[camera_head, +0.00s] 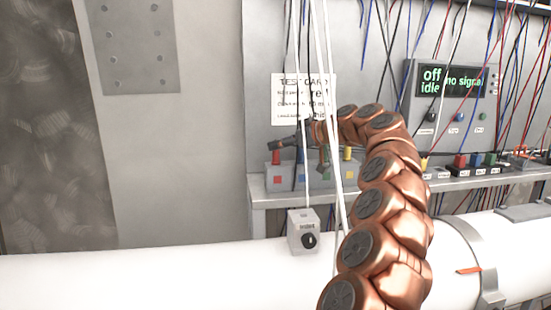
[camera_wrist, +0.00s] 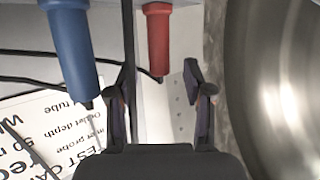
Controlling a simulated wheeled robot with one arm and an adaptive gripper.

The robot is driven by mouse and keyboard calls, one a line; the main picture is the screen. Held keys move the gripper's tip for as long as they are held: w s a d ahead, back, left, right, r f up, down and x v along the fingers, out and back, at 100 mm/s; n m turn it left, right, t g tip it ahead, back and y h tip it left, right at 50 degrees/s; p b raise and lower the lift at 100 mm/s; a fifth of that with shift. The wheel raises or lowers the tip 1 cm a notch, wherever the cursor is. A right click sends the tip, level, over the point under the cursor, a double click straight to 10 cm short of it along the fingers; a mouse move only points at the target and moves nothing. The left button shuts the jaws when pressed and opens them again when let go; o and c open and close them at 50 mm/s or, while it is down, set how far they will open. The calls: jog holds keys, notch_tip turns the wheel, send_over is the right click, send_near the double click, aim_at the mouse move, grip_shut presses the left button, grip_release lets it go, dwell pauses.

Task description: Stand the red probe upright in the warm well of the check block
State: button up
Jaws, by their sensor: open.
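The red probe (camera_wrist: 158,38) shows in the wrist view with its thin tip between the lines of my two fingers, apart from both. A blue probe (camera_wrist: 70,45) is to its left, beside the left finger. My gripper (camera_wrist: 160,105) is open and empty. In the head view my gripper (camera_head: 277,144) reaches left, just above a grey block (camera_head: 325,181) with coloured square marks on the bench. I cannot tell which thing is the check block, and no warm well can be identified.
A printed test card (camera_head: 290,100) hangs behind my arm. White cables (camera_head: 327,60) hang in front of it. A small knob box (camera_head: 303,232) sits on the white pipe (camera_head: 150,275). A display panel (camera_head: 450,92) reads "off idle" and "no signal".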

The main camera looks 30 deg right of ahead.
jog(key=shift+x, duration=1.1)
jog(key=shift+c, duration=0.2)
grip_shut()
